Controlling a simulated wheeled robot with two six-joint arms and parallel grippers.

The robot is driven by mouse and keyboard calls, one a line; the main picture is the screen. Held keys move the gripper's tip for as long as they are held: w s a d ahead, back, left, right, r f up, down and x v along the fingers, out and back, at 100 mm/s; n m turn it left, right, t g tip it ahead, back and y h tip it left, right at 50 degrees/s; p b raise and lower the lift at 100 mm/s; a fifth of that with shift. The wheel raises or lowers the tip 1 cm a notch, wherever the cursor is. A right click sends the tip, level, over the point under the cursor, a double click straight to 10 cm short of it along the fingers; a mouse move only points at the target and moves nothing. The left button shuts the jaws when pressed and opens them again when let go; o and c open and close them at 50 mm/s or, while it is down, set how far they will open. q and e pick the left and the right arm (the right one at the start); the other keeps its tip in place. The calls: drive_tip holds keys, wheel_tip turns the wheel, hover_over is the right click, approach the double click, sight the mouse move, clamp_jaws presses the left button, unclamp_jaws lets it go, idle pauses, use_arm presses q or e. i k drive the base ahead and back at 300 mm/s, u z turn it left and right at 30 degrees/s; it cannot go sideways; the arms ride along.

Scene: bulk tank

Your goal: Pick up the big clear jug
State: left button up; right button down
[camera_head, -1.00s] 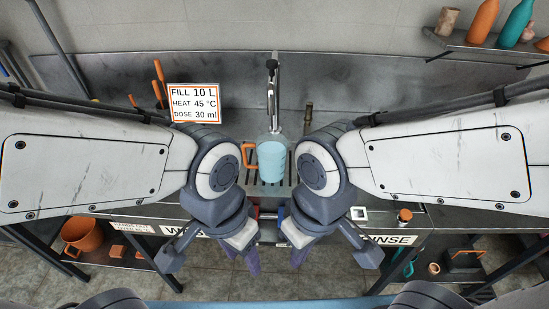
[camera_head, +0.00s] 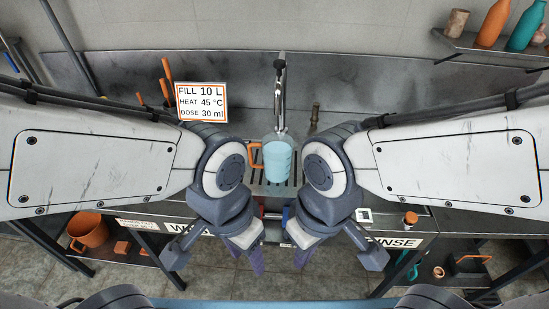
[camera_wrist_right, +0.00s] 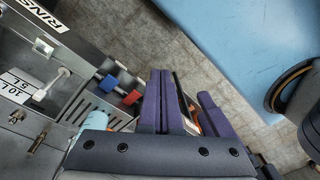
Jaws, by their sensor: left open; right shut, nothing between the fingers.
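A light blue, see-through jug (camera_head: 279,161) with an orange handle (camera_head: 255,156) stands upright on the slotted drain under the tap, between my two arms. A pale blue part at the lower left of the right wrist view (camera_wrist_right: 94,119) looks like the jug, mostly hidden by my gripper. My left gripper (camera_head: 257,268) hangs below and in front of the jug, open and empty. My right gripper (camera_head: 300,264) hangs beside it, shut on nothing; its purple fingers show in the right wrist view (camera_wrist_right: 161,74). Both grippers are apart from the jug.
A tap (camera_head: 280,95) rises behind the jug. A sign (camera_head: 202,102) reads fill 10 L, heat 45 °C, dose 30 ml. Bottles (camera_head: 494,30) stand on a shelf at upper right. An orange bucket (camera_head: 88,229) sits on the lower left shelf. Red and blue valve handles (camera_wrist_right: 121,90) are at the counter front.

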sight(277, 148)
drive_tip(key=k, duration=0.5)
drive_tip(key=u, duration=1.6)
drive_tip(key=i, duration=1.4)
drive_tip(key=z, duration=1.3)
